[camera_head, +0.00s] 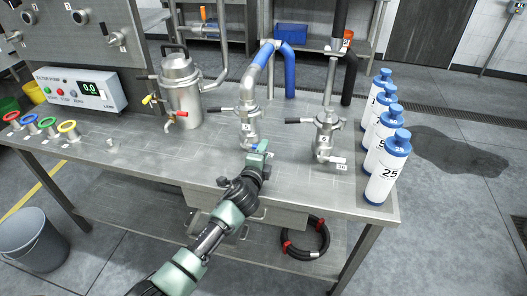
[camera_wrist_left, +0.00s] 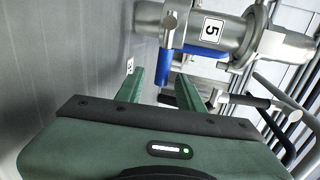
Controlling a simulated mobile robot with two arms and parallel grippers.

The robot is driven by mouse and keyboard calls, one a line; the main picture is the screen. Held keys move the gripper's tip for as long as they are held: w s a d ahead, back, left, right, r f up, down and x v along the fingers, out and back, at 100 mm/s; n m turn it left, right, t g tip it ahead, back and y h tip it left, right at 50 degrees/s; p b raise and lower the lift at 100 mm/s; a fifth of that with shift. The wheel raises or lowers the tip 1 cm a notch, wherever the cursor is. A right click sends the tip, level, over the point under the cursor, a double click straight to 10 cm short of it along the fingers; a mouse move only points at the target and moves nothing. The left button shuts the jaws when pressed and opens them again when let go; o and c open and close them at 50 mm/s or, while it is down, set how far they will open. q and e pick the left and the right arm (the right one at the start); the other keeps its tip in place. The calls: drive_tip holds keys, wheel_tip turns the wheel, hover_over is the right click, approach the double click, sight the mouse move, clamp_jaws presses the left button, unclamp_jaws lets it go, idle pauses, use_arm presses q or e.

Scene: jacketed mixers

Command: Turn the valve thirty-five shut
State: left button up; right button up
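My left gripper (camera_head: 262,149) reaches over the bench's front edge to this outlet. My right gripper is not in view.
A second fitting (camera_head: 327,135) with a black side handle stands to the right. Several white-and-blue bottles (camera_head: 381,182) line the bench's right end. A metal vessel (camera_head: 181,92) and a control box (camera_head: 82,90) are at left.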

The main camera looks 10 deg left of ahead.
use_arm(q)
drive_tip(key=s, duration=0.3)
drive_tip(key=s+r, duration=0.1)
drive_tip(key=s, duration=0.3)
drive_tip(key=shift+s+r, duration=0.1)
drive_tip(key=shift+r, duration=0.1)
drive_tip(key=shift+a, duration=0.1)
